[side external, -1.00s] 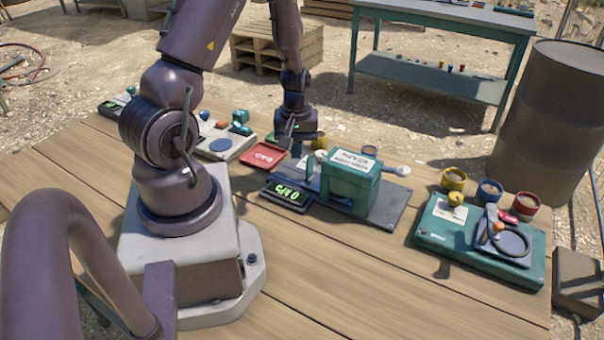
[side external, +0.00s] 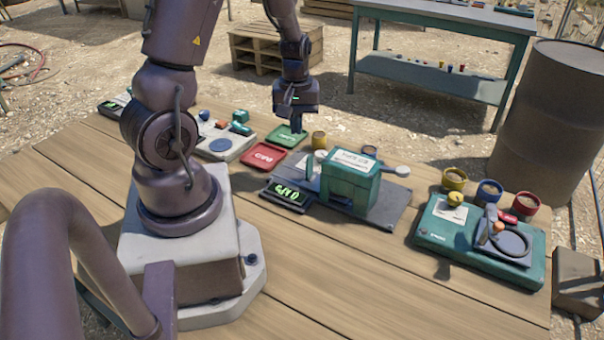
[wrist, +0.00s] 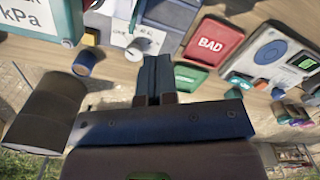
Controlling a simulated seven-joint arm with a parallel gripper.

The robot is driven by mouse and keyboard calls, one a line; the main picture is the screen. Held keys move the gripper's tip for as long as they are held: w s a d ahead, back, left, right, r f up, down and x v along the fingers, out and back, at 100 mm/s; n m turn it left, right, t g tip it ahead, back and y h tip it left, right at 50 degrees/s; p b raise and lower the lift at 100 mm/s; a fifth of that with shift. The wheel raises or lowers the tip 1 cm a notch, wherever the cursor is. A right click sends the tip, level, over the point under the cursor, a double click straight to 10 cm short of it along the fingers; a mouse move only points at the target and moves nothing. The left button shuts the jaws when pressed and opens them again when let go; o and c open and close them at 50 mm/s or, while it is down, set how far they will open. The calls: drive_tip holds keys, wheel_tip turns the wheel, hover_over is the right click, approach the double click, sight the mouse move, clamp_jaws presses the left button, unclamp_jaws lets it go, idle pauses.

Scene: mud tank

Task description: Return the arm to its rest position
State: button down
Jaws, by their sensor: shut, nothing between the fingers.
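My arm's gripper (side external: 297,127) hangs above the far side of the wooden table, over the area by the green tray (side external: 287,136) and the red tray (side external: 264,156). Its fingers point down, and in the wrist view the fingers (wrist: 153,80) are pressed together with nothing between them. The red tray reads "BAD" in the wrist view (wrist: 211,44). The green tray is partly covered there by my gripper (wrist: 190,77).
A green box device (side external: 350,186) on a dark plate stands mid-table, beside a small display (side external: 286,194). A green case (side external: 480,245) with cups behind it sits at the right. A rusty barrel (side external: 546,120) stands beyond the table. The front boards are clear.

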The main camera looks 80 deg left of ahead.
idle(0.3)
drive_tip(key=s+d+r+m+t, duration=0.2)
drive_tip(key=d+r+m, duration=0.5)
drive_tip(key=d+r, duration=0.3)
drive_tip(key=s+d+r+m+t, duration=0.1)
drive_tip(key=d+r+m+t, duration=0.2)
drive_tip(key=d+r+m, duration=0.5)
drive_tip(key=d+r, duration=0.3)
drive_tip(key=d, duration=0.1)
drive_tip(key=shift+s+r+t, duration=0.25)
drive_tip(key=shift+s+t, duration=0.05)
drive_tip(key=shift+s, duration=0.1)
drive_tip(key=shift+f, duration=0.1)
